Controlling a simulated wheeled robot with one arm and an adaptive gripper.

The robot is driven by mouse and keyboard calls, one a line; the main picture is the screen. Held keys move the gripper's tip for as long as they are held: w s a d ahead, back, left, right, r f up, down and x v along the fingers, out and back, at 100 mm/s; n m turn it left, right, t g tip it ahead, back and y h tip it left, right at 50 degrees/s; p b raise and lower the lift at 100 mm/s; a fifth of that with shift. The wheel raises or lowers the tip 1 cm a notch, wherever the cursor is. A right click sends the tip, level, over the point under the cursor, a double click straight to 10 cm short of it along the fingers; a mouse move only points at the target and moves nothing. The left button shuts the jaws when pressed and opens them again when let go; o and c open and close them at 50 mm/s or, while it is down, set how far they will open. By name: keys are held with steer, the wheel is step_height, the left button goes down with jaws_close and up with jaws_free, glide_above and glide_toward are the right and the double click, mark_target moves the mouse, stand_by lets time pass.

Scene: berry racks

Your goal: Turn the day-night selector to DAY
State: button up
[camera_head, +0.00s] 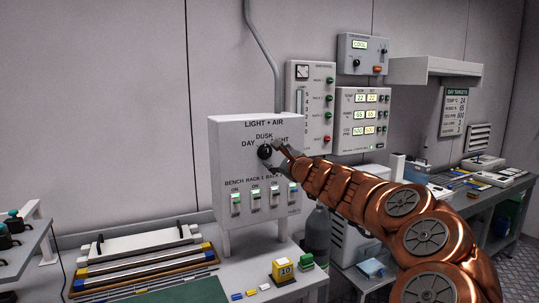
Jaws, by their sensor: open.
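The day-night selector (264,151) is a round black knob on the grey LIGHT + AIR box (223,170), with DAY to its left, DUSK above and NIGHT to its right. A pale mark shows on the knob, too small to tell which label it points to. My gripper (277,157) is open at the right side of the knob, its fingers reaching from the right in front of the box. It partly hides the NIGHT label. Whether the fingers touch the knob I cannot tell.
A row of switches (256,200) marked ON sits below the knob. A bottle (317,232) stands right of the box, under my arm. A yellow block marked 10 (285,271) and a tray of rods (147,270) lie on the bench. Control panels (363,120) hang behind.

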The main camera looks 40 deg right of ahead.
mark_target(268, 153)
steer(key=shift+x, duration=2.05)
steer(key=shift+a, duration=0.1)
jaws_close()
